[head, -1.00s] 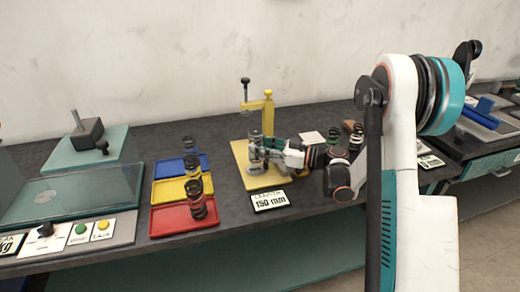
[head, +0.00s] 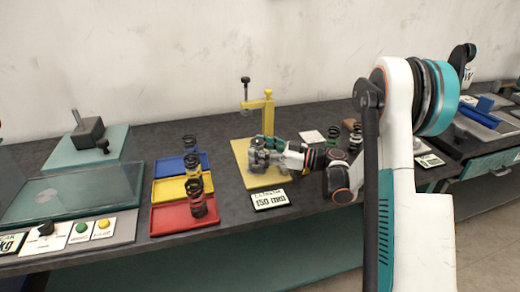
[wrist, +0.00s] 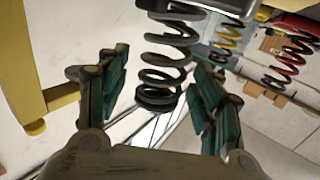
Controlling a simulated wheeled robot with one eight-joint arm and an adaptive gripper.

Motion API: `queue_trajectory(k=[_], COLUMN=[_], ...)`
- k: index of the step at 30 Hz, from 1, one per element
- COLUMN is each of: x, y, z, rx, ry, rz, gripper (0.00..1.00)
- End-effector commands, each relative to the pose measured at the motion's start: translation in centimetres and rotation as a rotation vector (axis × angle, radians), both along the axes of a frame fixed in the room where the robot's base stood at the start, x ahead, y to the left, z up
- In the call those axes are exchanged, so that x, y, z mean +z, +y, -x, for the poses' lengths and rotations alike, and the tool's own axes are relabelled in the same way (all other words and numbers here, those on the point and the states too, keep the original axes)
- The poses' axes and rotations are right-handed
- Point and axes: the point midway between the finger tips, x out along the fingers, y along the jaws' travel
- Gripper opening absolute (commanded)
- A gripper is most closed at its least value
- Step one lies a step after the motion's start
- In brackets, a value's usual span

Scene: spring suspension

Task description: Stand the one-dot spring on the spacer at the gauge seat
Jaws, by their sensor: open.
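A dark coil spring (wrist: 165,75) is between my gripper's fingers in the wrist view, with gaps on both sides. Its upper end in that picture meets a pale grey part (wrist: 235,6), which is cut off by the edge. I cannot tell whether that is the spacer, and no dot mark shows. My gripper (wrist: 160,82) is open around the spring. In the head view my gripper (head: 261,152) is at the seat of the yellow gauge (head: 268,112) and hides the spring and seat there.
Springs stand in the blue tray (head: 203,165), yellow tray (head: 162,190) and red tray (head: 165,217) left of the gauge. A length display (head: 270,198) reads 150 mm in front.

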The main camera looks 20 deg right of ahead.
Motion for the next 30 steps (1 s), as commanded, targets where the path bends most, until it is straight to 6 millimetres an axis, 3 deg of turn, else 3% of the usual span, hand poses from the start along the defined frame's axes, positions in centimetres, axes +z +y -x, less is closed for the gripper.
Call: queue_trajectory(k=[7,21,30], x=[1.2,1.4,1.2], y=[0.0,-8.0,-10.0], z=[0.0,5.2,6.6], rx=[-0.001,-0.004,-0.001], ry=[0.001,0.001,0.001], rz=[0.002,0.001,0.001], gripper=[0.60,0.60,0.60])
